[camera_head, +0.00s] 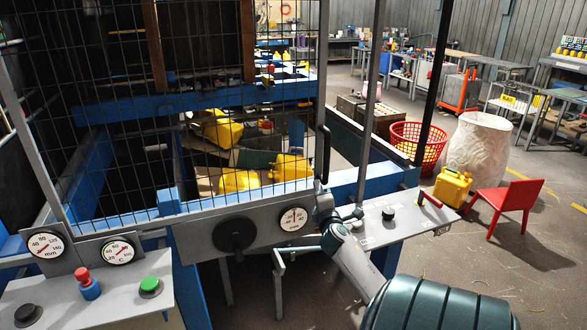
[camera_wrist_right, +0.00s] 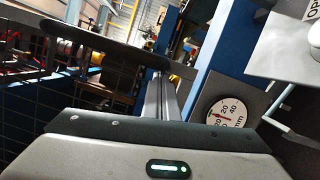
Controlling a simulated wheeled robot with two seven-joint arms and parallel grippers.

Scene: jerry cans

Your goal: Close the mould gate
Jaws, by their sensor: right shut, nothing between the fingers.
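The mould gate (camera_head: 225,150) is a grey-framed wire mesh panel at the left and middle of the head view. A dark upright handle (camera_head: 323,152) is at its right edge. A gap shows between this edge and the grey post (camera_head: 372,95) to its right. My right gripper (camera_head: 322,205) is shut and empty just below the handle, in front of the machine; whether it touches the gate I cannot tell. In the right wrist view, a long dark bar (camera_wrist_right: 95,48), apparently the handle, crosses ahead of the gripper. My left gripper is not in view.
A gauge (camera_head: 293,219) and a black knob (camera_head: 237,235) sit on the front panel below the gate. A red-handled lever (camera_head: 429,198) is on the right control shelf. Yellow jerry cans (camera_head: 292,167) lie behind the mesh. A red chair (camera_head: 510,205) stands right.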

